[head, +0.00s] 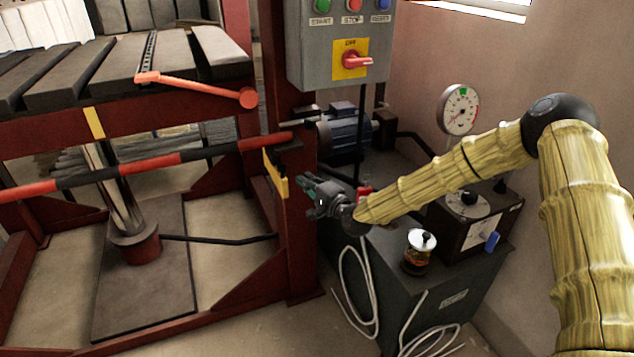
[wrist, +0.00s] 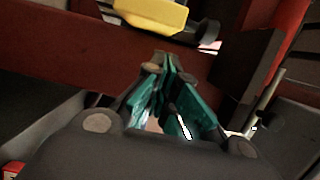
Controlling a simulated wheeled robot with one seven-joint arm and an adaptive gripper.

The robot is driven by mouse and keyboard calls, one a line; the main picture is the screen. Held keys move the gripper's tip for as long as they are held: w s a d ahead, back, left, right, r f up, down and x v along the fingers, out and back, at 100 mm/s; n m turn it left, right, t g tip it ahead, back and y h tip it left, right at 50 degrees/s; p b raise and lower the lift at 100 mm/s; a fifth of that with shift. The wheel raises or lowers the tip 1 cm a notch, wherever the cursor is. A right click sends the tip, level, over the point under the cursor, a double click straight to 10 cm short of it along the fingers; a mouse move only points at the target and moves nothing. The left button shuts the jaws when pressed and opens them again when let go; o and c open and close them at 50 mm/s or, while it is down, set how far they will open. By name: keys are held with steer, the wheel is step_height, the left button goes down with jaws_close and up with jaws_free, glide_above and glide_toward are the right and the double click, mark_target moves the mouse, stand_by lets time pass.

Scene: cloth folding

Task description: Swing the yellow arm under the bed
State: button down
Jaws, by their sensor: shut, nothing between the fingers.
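The yellow arm (head: 277,180) shows as a short yellow piece at the red post, below the right end of a red-and-black striped bar. In the wrist view a yellow block (wrist: 152,14) with a dark rounded end lies at the top, beyond my fingertips. The bed (head: 120,65) is a deck of dark slats on a red frame at the upper left. My gripper (head: 304,186) is shut and empty, just right of the post and close to the yellow piece. Its teal fingers (wrist: 166,65) meet in the wrist view. I see no contact with the yellow piece.
The striped bar (head: 130,164) crosses in front of the frame below the bed. An orange lever (head: 200,88) sits at the bed edge. A grey control box (head: 337,50), a motor (head: 343,135), a gauge (head: 460,110) and a glass jar (head: 417,252) stand around my arm.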

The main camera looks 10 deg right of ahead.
steer(key=shift+s+a, duration=0.25)
steer(key=shift+a, duration=0.65)
steer(key=shift+a, duration=0.15)
